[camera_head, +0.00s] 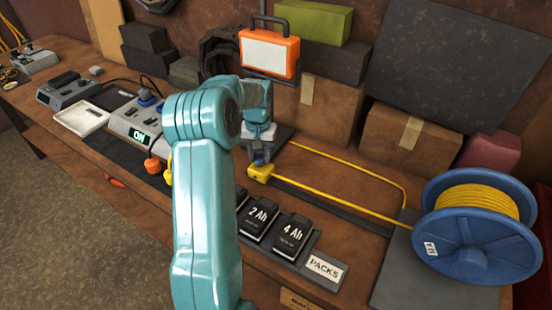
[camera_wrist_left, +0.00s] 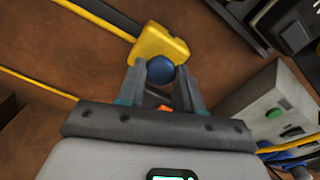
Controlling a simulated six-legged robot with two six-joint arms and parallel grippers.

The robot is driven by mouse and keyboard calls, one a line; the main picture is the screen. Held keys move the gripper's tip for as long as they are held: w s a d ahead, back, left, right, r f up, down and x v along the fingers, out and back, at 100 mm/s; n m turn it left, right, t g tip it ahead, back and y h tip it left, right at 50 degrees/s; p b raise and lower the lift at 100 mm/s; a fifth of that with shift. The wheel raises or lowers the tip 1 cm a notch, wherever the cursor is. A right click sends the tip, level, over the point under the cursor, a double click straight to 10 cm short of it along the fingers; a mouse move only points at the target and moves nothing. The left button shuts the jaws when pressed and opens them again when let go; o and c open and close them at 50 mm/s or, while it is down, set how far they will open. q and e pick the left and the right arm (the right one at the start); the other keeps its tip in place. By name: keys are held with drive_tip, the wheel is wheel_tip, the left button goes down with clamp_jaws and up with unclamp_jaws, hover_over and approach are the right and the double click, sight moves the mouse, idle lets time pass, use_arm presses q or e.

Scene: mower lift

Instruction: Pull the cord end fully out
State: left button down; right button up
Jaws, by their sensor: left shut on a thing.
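The yellow cord end (camera_head: 262,171) is a yellow block at the end of a yellow cord (camera_head: 330,202) on the wooden bench. The cord runs right to a blue reel (camera_head: 478,228). My left gripper (camera_head: 258,158) is at the cord end, its arm covering part of the bench. In the left wrist view my left gripper (camera_wrist_left: 160,88) is shut on a blue round part (camera_wrist_left: 160,70) at the yellow cord end (camera_wrist_left: 158,44). My right gripper is not in view.
Battery packs (camera_head: 290,238) stand by the PACKS label at the front. A control box (camera_head: 140,125) with a lit display and a white tray (camera_head: 80,118) stand at left. An orange work lamp (camera_head: 269,53) and cardboard boxes (camera_head: 408,138) stand behind.

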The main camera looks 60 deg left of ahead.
use_arm(q)
drive_tip(key=shift+s+a+r, duration=0.1)
drive_tip(key=shift+s+a, duration=0.2)
drive_tip(key=shift+a, duration=0.15)
drive_tip(key=c, duration=0.9)
unclamp_jaws()
drive_tip(key=shift+a, duration=0.1)
drive_tip(key=shift+o, duration=0.8)
drive_tip(key=shift+s, duration=0.2)
drive_tip(key=shift+w, duration=0.2)
drive_tip(key=shift+r, duration=0.3)
wheel_tip(320, 180, up, 16)
drive_tip(key=shift+f+p, duration=0.15)
drive_tip(key=shift+p, duration=0.2)
